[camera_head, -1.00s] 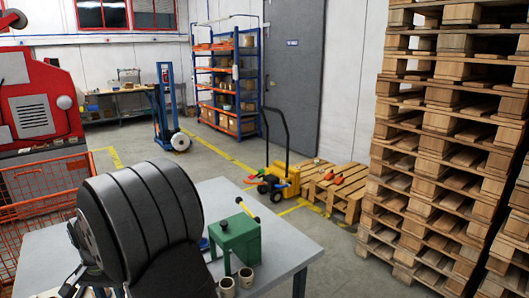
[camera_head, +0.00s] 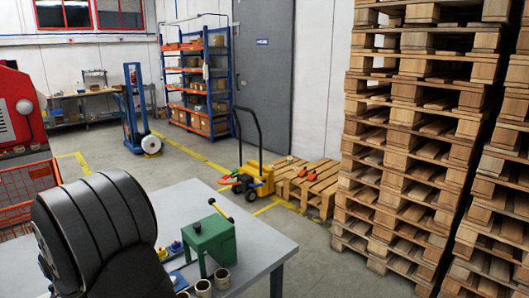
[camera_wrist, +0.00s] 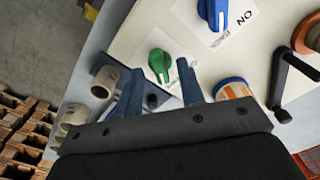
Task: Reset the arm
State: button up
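In the wrist view, my gripper (camera_wrist: 160,82) has two blue fingers standing apart with nothing held between them. A green knob (camera_wrist: 159,65) on a pale panel (camera_wrist: 190,45) shows beyond the fingertips. My gripper does not show in the head view. There, the large black ribbed part of my own arm (camera_head: 95,235) fills the lower left, over the near part of the grey table (camera_head: 255,240).
A green box with a yellow-tipped lever (camera_head: 212,243) and small beige rolls (camera_head: 204,288) stand on the table. The wrist view shows a blue knob (camera_wrist: 213,12), a black crank (camera_wrist: 290,80) and an orange-and-blue roll (camera_wrist: 233,90). Tall pallet stacks (camera_head: 415,130) stand right.

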notch_tip(320, 180, up, 16)
jog(key=r, duration=0.1)
notch_tip(320, 180, down, 18)
jog(key=n, duration=0.3)
jog(key=shift+r, duration=0.1)
jog(key=n, duration=1.1)
jog(key=shift+r, duration=0.55)
dwell(0.5)
notch_tip(320, 180, up, 16)
jog(key=m, duration=0.8)
notch_tip(320, 180, down, 17)
jog(key=shift+f, duration=0.1)
